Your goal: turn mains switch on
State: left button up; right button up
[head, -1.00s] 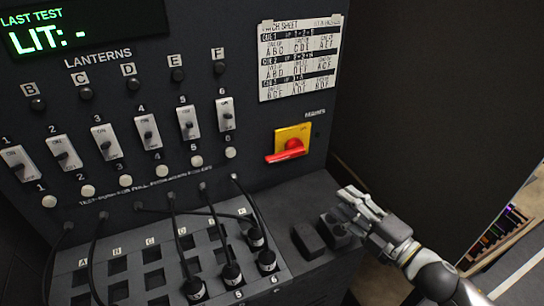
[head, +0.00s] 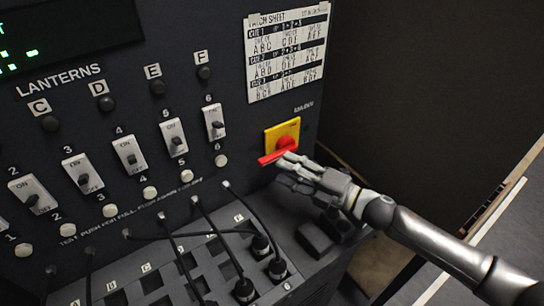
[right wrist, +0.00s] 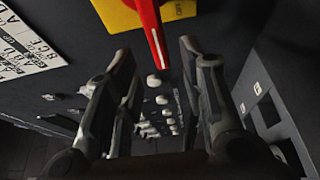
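The mains switch is a red rotary handle (head: 276,154) on a yellow plate (head: 283,133), on the black panel below the patch sheet. Its handle points left and slightly down in the head view. The red handle also shows in the right wrist view (right wrist: 154,35), at the top middle. My right gripper (head: 286,168) is at the handle in the head view, its fingertips overlapping the handle's lower edge. In the right wrist view its two fingers (right wrist: 158,75) are apart, with the handle's end ahead between them. Contact cannot be told. My left gripper is out of view.
Lantern toggle switches (head: 129,154) and white push buttons (head: 150,193) fill the panel to the left. Black cables run to plugs (head: 277,268) in the patch bay below. A dark block (head: 314,238) sits on the ledge beneath my right gripper. The patch sheet (head: 287,52) hangs above.

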aim_at(271, 162)
jog(key=p+x, duration=0.1)
jog(key=x, duration=0.4)
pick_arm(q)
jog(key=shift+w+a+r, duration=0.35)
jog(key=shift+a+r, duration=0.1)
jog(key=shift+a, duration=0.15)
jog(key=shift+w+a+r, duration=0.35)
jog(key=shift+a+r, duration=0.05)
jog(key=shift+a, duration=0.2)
pick_arm(e)
jog(key=shift+a, duration=0.1)
jog(key=shift+c, duration=0.3)
jog(key=c, duration=0.4)
grip_shut()
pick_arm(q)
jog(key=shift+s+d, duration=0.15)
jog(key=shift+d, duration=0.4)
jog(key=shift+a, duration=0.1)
